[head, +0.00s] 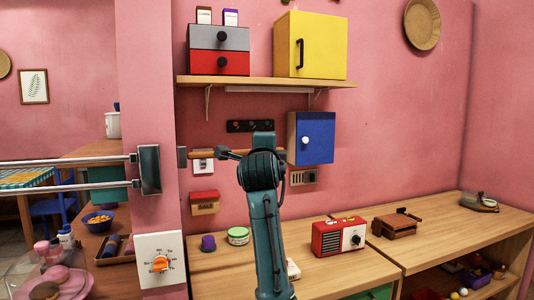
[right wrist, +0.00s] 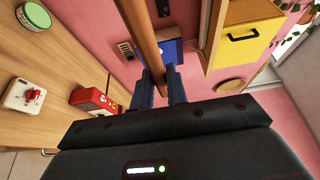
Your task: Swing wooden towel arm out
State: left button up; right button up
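The wooden towel arm (head: 203,153) is a brown rod that runs from a dark wall bracket (head: 182,157) to the right, low along the pink wall. Part of it is hidden behind my right arm. My right gripper (head: 228,154) is at the rod, left of my teal arm link. In the right wrist view the rod (right wrist: 139,30) comes down from the top edge and passes between the two blue fingers (right wrist: 160,86). The fingers sit close on both sides of it, with no clear gap showing. My left gripper is in neither view.
A blue cabinet (head: 315,138) hangs right of the rod, under a shelf (head: 265,82). Two metal rails (head: 70,160) end at a dark plate (head: 149,169) on the pillar at left. A red radio (head: 338,237) and a green tin (head: 238,236) stand on the counter below.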

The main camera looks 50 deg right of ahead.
jog(key=o, duration=0.4)
jog(key=shift+o, duration=0.2)
jog(key=shift+s+a, duration=0.1)
jog(key=b+v, duration=0.2)
jog(key=v, duration=1.1)
